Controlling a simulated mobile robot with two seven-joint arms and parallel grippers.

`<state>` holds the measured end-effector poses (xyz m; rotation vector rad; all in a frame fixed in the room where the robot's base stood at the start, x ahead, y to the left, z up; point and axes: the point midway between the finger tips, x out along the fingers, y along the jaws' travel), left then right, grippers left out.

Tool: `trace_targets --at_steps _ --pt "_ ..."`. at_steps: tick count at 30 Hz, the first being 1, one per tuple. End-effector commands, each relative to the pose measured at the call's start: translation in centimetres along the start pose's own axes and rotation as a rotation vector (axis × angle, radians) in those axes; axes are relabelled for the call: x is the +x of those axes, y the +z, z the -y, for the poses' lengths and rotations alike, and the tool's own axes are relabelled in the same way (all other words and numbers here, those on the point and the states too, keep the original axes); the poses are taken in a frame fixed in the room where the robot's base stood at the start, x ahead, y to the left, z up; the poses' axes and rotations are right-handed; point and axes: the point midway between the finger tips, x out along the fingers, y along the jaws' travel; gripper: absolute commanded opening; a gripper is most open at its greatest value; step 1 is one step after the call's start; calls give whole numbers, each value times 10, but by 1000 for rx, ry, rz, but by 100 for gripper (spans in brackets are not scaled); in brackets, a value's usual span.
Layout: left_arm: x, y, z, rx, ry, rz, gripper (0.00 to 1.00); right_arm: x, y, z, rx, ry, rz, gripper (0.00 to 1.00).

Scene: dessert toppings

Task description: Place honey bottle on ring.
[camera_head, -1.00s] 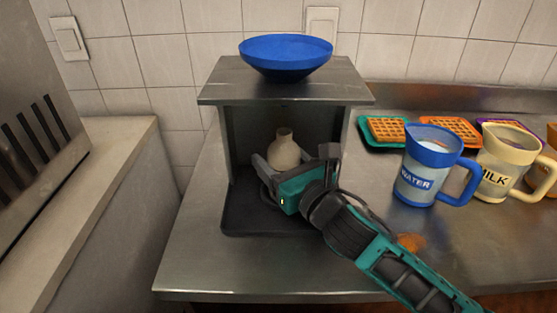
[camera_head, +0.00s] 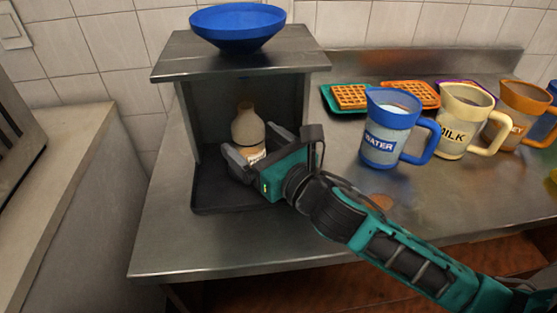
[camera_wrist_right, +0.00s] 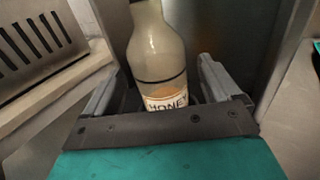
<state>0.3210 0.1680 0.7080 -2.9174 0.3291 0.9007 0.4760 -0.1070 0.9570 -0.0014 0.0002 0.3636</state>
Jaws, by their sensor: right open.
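The honey bottle (camera_head: 247,126) is pale with an amber label band and stands upright inside the open-fronted metal stand (camera_head: 188,118). In the right wrist view the bottle (camera_wrist_right: 158,55) shows its "HONEY" label. My right gripper (camera_head: 256,146) is open, with one finger on each side of the bottle's lower part and gaps showing in the wrist view (camera_wrist_right: 155,92). The ring under the bottle is hidden or cannot be made out. My left gripper is not in view.
A blue bowl (camera_head: 238,27) sits on top of the stand. To the right are a blue water jug (camera_head: 386,137), a cream milk jug (camera_head: 459,120), an orange jug (camera_head: 519,113) and waffles on coloured plates (camera_head: 351,97). The counter front (camera_head: 240,240) is clear.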

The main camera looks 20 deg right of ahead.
Motion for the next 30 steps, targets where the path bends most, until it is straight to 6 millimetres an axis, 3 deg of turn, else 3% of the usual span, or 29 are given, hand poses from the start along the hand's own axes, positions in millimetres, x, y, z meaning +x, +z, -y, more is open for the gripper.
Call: trace_targets --at_steps 6,12,18,30 --pt "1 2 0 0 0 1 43 -45 -2 0 0 0 -5 90" --pt "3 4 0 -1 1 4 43 -70 -2 0 -1 -2 -2 90" --pt "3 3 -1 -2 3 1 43 -80 0 0 1 -1 -1 90" --pt "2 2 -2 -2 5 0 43 -81 0 0 0 -1 0 90"
